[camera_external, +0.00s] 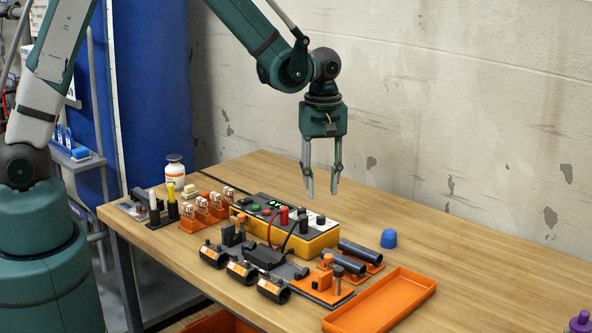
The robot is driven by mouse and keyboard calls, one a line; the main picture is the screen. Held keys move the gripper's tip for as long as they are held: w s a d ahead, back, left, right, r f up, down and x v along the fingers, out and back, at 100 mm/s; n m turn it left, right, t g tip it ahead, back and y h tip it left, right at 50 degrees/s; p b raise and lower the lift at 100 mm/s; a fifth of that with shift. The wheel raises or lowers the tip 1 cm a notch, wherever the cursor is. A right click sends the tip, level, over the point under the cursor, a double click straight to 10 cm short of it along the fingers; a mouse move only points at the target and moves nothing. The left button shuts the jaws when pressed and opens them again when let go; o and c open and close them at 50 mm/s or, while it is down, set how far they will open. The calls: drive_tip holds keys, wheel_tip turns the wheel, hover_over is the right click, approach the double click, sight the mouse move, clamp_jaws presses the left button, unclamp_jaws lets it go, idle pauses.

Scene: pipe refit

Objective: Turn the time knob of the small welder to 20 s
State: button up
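The small welder (318,245) is a yellow box with a dark top panel, standing on the middle of the table. Its panel carries small coloured buttons, red and black sockets with leads, and a dark round knob (320,220) near the right end. The dial marks and the knob's setting are too small to read, and I cannot tell if this is the time knob. My gripper (322,192) hangs pointing down above the welder's right end, apart from it. Its two fingers are spread with nothing between them.
Black pipe fittings (243,272) and an orange clamp (329,262) lie in front of the welder. Dark pipes (360,256) rest on its right, near a blue cap (389,239). An orange tray (382,302) sits at the front. The table's right side is mostly clear.

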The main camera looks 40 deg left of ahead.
sight(321, 216)
drive_tip(key=shift+f, duration=0.15)
drive_tip(key=shift+f, duration=3.75)
drive_tip(key=c, duration=0.9)
